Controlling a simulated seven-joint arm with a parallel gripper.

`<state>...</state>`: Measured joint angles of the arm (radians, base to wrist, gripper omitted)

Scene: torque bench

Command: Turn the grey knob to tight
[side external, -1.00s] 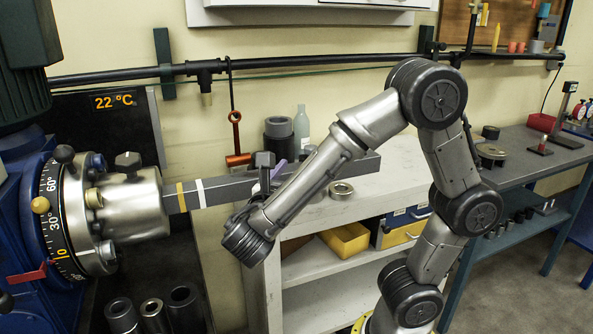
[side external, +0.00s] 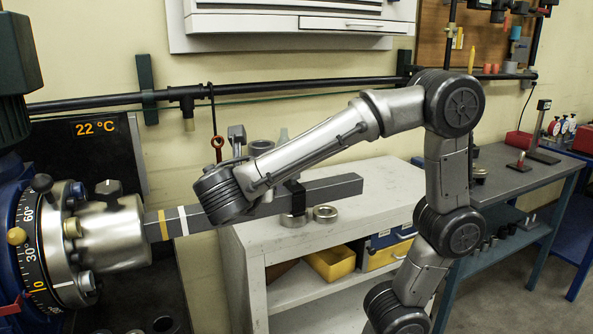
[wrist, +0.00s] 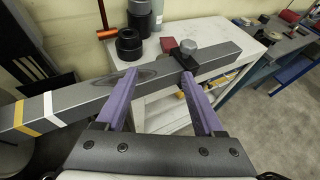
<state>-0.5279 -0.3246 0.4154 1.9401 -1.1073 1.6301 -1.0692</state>
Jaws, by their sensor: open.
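The grey knob (wrist: 188,46) sits on a black clamp (wrist: 187,60) around the grey bar (wrist: 215,64) in the wrist view. My gripper (wrist: 160,75) has two purple fingers, spread apart and empty. The knob is beyond the right fingertip, apart from the jaws' middle. In the side external view the bar (side external: 335,188) runs from a steel chuck (side external: 117,235), with yellow and white bands near the chuck. The clamp (side external: 294,195) shows there just right of my wrist. I cannot make out the knob or my fingertips in that view.
A white bench (side external: 385,205) stands behind the bar, with steel rings (side external: 325,213) on it. Dark cylinders (wrist: 130,43) stand beyond the bar near the left finger. A red-ended tool (wrist: 105,32) hangs at the wall. A blue machine with an angle dial (side external: 30,240) is at left.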

